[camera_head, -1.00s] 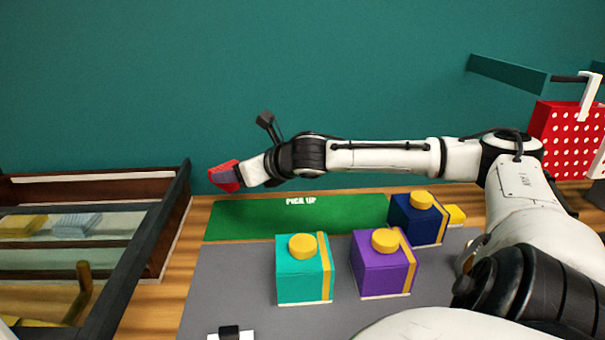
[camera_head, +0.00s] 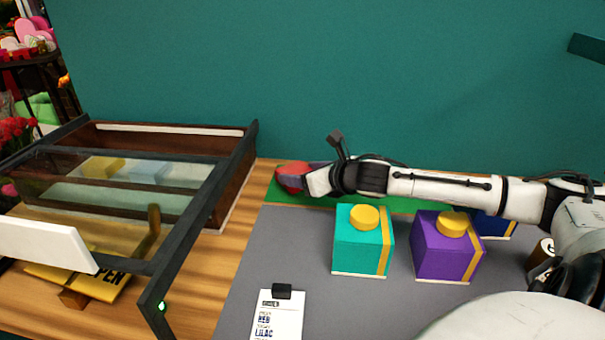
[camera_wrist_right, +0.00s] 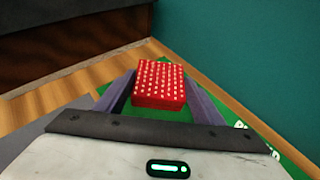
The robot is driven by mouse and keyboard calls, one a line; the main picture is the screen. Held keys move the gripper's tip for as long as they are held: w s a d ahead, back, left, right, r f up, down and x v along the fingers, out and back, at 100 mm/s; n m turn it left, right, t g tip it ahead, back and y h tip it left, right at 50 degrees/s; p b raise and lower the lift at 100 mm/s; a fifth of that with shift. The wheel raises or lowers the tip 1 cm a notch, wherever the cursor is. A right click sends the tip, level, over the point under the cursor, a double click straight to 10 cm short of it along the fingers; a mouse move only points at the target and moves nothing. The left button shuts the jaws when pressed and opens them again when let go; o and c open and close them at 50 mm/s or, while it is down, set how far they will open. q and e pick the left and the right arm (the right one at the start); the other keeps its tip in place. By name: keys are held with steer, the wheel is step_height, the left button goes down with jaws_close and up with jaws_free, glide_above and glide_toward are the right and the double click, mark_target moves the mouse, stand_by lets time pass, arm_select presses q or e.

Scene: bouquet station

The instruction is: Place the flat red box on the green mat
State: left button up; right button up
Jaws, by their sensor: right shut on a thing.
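The flat red box (camera_head: 287,183) with white dots is between the fingers of my right gripper (camera_head: 308,176), which is shut on it. In the right wrist view the box (camera_wrist_right: 158,86) sits between the two purple-grey fingers, its dotted top face showing. The green mat (camera_head: 318,203) lies along the back wall, partly hidden by my right arm. The box is at the left end of the mat, low over it; I cannot tell whether it touches. My left gripper is not in view.
A teal box (camera_head: 355,248) and a purple box (camera_head: 437,262) with yellow lids stand just in front of the mat, and a dark blue box (camera_head: 495,227) to their right. A glass-topped case (camera_head: 235,180) stands left. An order card (camera_head: 278,318) lies in front.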

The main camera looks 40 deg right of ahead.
steer(key=shift+f, duration=0.15)
steer(key=o, duration=1.3)
steer(key=shift+c, duration=0.2)
